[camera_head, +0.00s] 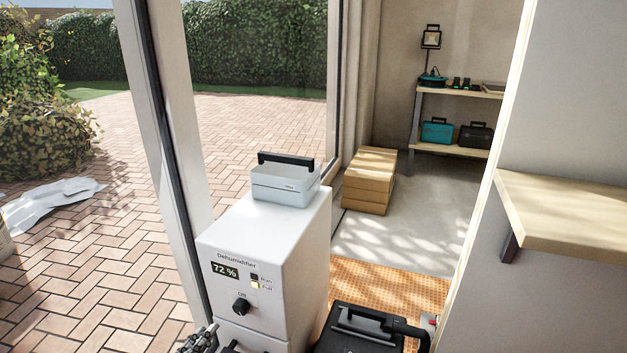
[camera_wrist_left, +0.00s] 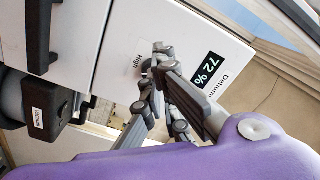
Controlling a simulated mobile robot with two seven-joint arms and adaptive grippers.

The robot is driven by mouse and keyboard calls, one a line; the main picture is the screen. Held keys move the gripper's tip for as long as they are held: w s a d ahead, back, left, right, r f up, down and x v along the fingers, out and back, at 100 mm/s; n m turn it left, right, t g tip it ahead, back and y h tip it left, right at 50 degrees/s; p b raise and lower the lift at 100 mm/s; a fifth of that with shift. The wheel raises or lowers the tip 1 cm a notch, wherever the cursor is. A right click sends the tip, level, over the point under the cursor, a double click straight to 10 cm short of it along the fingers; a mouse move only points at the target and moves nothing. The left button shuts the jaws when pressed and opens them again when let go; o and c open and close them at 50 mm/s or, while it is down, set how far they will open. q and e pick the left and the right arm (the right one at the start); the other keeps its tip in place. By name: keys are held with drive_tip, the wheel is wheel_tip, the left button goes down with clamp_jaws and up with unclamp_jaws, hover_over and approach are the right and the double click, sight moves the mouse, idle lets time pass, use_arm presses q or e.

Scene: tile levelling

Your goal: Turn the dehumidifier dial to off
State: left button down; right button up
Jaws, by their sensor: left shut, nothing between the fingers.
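The white dehumidifier (camera_head: 285,255) stands in the middle of the head view, with a display reading 72 % on its front. Its black dial (camera_head: 241,306) sits below the display, under a label that seems to read "Off". I cannot make out where the dial points. My left gripper (camera_head: 200,340) shows only partly at the bottom edge, low and left of the dial. In the left wrist view the gripper (camera_wrist_left: 155,75) is shut and empty, its fingers in front of the panel near the word "High". The fingers mostly hide the dial there; I cannot tell whether they touch it. My right gripper is out of view.
A white case with a black handle (camera_head: 285,180) rests on top of the dehumidifier. A black vacuum (camera_head: 355,332) stands close to its right. A glass door frame (camera_head: 175,150) is at the left and a wooden shelf (camera_head: 570,215) juts out at the right. Cardboard boxes (camera_head: 369,180) lie behind.

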sight(241, 307)
use_arm(q)
drive_tip(key=shift+m, duration=0.8)
drive_tip(key=b+x, duration=0.2)
drive_tip(key=x, duration=0.4)
drive_tip(key=shift+w+d+f, duration=0.1)
drive_tip(key=shift+w+d, duration=0.1)
drive_tip(key=shift+w, duration=0.2)
drive_tip(key=shift+d, duration=0.4)
drive_tip(key=shift+f, duration=0.2)
